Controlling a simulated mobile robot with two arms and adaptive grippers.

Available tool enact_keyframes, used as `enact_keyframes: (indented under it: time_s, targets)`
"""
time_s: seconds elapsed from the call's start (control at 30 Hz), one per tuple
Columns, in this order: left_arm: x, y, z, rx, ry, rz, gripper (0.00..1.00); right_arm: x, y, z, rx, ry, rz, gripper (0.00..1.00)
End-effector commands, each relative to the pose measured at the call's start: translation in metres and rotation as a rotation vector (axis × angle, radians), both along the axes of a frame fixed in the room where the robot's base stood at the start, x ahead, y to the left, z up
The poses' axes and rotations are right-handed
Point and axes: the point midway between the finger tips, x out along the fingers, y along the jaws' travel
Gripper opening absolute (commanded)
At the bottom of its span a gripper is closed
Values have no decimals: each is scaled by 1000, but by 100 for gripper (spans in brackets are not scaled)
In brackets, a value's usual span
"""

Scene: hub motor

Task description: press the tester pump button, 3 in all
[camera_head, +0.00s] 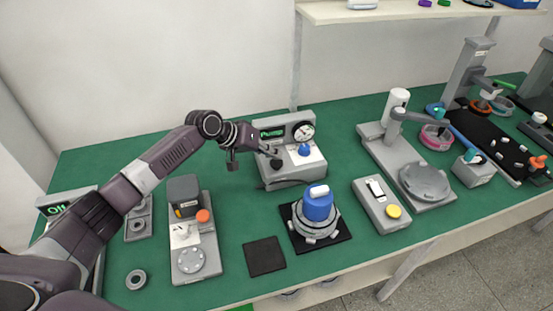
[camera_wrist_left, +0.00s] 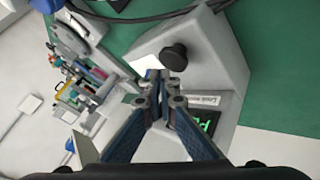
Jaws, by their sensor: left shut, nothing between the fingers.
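The tester (camera_head: 290,170) is a grey box near the back middle of the green table, with a round gauge (camera_head: 303,132) and a small green display (camera_head: 271,133). A blue button (camera_head: 304,150) sits on its pale front panel. A black knob (camera_head: 277,164) is at its left; the knob also shows in the left wrist view (camera_wrist_left: 174,57). My left gripper (camera_head: 274,152) is shut and empty, at the left of the blue button. In the left wrist view its closed fingertips (camera_wrist_left: 160,78) are over the tester, close to the knob. I cannot tell whether they touch. My right gripper is out of view.
A hub motor with a blue top (camera_head: 318,204) stands on a black mat in front of the tester. A grey device with a yellow button (camera_head: 393,211) is to its right. A grey fixture (camera_head: 195,240) stands at left. A dark square pad (camera_head: 264,256) lies flat between them.

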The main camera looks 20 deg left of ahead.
Motion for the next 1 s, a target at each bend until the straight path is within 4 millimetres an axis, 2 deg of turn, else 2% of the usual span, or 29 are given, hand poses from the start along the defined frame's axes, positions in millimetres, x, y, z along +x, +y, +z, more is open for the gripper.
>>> enact_keyframes:
  time_s: [0.37,0.8,1.0]
  targets:
    - [0,0,4,-1,-1,0,0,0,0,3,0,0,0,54]
    - [0,-1,47,-2,-1,-1,0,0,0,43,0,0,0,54]
    - [0,0,52,-1,0,-1,0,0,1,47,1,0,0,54]
